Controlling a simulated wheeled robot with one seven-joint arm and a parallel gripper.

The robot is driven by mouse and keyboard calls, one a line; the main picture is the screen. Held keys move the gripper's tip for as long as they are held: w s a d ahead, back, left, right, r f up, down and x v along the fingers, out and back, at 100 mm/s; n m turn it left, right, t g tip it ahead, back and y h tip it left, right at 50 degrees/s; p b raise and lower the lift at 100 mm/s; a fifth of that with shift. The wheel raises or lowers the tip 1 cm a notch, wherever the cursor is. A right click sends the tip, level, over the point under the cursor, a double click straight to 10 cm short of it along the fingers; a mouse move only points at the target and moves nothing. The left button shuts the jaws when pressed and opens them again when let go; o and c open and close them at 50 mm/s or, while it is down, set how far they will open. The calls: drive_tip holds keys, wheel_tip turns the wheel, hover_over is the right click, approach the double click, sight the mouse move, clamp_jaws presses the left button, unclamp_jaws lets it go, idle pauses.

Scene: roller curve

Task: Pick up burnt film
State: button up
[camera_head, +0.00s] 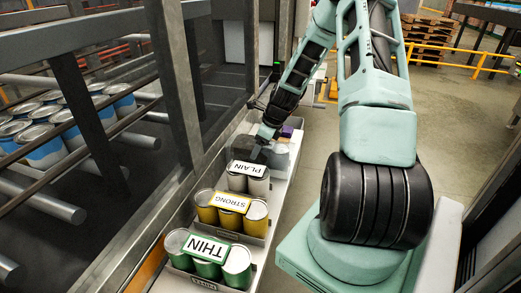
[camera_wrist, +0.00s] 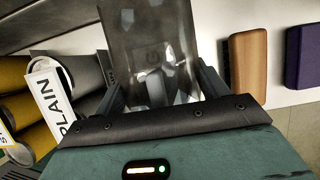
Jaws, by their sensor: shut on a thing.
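The burnt film shows in the wrist view as a smoky, see-through dark sheet (camera_wrist: 150,38) between my fingers, reaching out past their tips. My gripper (camera_wrist: 160,88) is shut on it. In the head view my gripper (camera_head: 263,142) is low over the far part of the white shelf, just behind the pack labelled PLAIN. A dark see-through patch of the film (camera_head: 243,143) shows beside it there. I cannot tell whether the film still touches the shelf or the pack.
Packs labelled PLAIN (camera_head: 258,185), STRONG (camera_head: 254,216) and THIN (camera_head: 237,267) stand in a row on the white shelf (camera_head: 284,195). A brown block (camera_wrist: 248,65) and a purple block (camera_wrist: 304,58) lie right of my gripper. Rollers with blue-banded cans (camera_head: 43,150) are behind bars at left.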

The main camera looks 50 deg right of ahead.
drive_tip(key=shift+r, duration=0.15)
wheel_tip(320, 180, up, 31)
drive_tip(key=p, duration=1)
idle(1.3)
